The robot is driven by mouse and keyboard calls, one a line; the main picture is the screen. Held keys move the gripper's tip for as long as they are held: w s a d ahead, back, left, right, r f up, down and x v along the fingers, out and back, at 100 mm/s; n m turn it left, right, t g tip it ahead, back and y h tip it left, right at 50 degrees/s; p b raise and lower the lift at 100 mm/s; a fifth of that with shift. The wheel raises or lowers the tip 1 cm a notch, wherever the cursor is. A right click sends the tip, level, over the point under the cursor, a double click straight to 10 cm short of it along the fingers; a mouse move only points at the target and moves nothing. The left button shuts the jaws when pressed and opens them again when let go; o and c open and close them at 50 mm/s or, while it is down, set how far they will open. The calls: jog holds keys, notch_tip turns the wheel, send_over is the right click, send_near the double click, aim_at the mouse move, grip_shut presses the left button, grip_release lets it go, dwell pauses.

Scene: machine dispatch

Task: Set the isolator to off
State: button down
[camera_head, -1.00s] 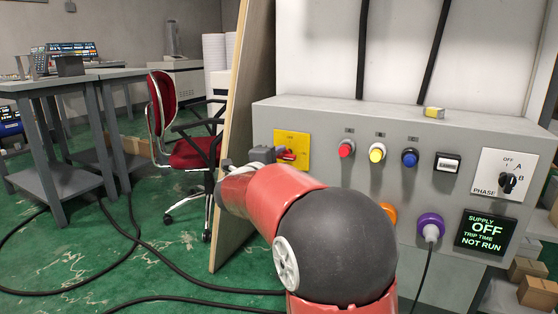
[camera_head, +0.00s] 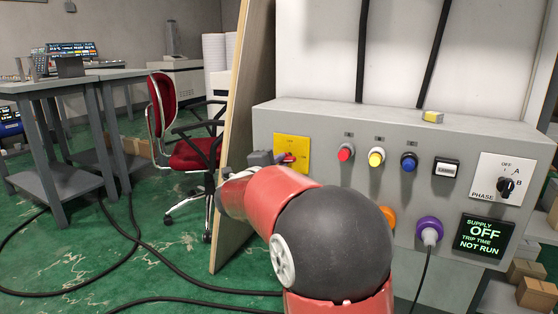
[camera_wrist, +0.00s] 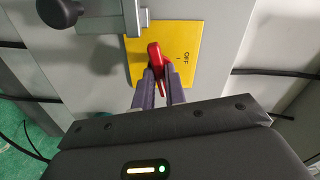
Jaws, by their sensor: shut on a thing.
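The isolator is a yellow plate (camera_head: 293,143) with a red handle at the left end of the grey panel's front. My gripper (camera_wrist: 160,74) is shut on the red handle. In the head view my gripper (camera_head: 280,157) is at the plate, partly hidden by my own arm.
Red (camera_head: 345,152), yellow (camera_head: 377,157) and blue (camera_head: 409,162) buttons sit right of the isolator. A phase selector (camera_head: 507,187) is at the far right. A metal latch with a black knob (camera_wrist: 60,12) stands near my gripper. A wooden board (camera_head: 232,150) stands left of the panel.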

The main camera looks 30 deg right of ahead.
jog(key=shift+n+p, duration=5.8)
jog(key=shift+n, duration=1.8)
jog(key=shift+f, duration=0.1)
jog(key=c, duration=1.4)
grip_release()
jog(key=shift+c, duration=0.2)
